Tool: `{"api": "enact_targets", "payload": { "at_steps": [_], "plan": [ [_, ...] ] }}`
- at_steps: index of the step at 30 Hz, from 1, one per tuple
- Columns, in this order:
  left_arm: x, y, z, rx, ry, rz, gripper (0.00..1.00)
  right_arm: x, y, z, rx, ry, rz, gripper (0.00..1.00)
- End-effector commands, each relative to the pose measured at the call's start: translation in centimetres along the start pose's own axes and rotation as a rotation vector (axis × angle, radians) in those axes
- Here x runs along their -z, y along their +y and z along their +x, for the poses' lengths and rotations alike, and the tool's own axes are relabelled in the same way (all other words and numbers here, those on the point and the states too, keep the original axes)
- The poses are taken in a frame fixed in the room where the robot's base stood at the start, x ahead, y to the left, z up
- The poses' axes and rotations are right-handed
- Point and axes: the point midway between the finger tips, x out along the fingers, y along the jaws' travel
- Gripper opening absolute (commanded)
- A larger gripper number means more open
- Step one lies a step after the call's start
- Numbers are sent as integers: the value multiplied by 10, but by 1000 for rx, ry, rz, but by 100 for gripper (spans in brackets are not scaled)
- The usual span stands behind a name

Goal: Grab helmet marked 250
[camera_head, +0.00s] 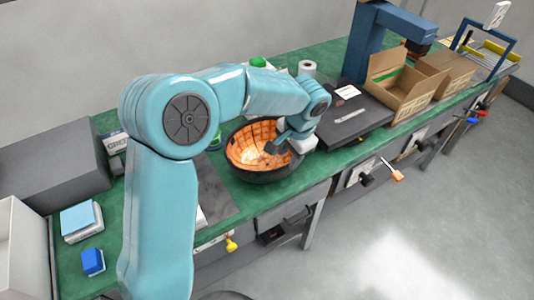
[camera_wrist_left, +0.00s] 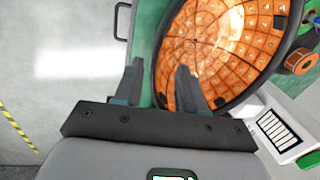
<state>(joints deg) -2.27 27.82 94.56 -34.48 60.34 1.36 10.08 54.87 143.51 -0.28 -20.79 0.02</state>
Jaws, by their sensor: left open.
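The helmet (camera_head: 247,150) lies upturned like a bowl on the green bench, with a dark shell and an orange tiled inside. I cannot read a 250 mark on it. My left gripper (camera_head: 281,143) is at the helmet's right side in the head view. In the left wrist view the open gripper (camera_wrist_left: 158,68) has one finger over the orange inside of the helmet (camera_wrist_left: 225,45) and the other outside its dark rim. The jaws hold nothing, and I cannot tell whether a finger touches the rim. My right gripper is not in view.
The green bench (camera_head: 337,170) runs along the wall. A dark flat plate (camera_head: 350,118) and open cardboard boxes (camera_head: 398,88) stand to the right of the helmet. A grey box (camera_head: 55,165) and a blue block (camera_head: 93,262) are at the left. The floor in front is clear.

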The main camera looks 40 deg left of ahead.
Motion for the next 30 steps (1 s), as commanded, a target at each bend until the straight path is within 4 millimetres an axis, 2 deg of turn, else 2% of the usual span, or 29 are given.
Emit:
{"api": "enact_targets", "payload": {
  "at_steps": [7,12,15,23,24,27,30],
  "plan": [
    [1,0,22,-1,-3,-1,40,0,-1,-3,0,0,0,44],
    [2,2,51,-2,-4,-1,40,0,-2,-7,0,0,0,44],
    [2,2,60,-3,-2,-1,40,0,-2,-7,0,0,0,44],
    [3,3,64,-2,1,-1,40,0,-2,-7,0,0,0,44],
    [3,3,64,-2,1,-1,27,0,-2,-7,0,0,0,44],
    [3,3,63,-2,1,-1,0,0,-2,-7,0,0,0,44],
    [3,2,63,-1,2,-1,0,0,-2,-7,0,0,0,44]
  ]
}}
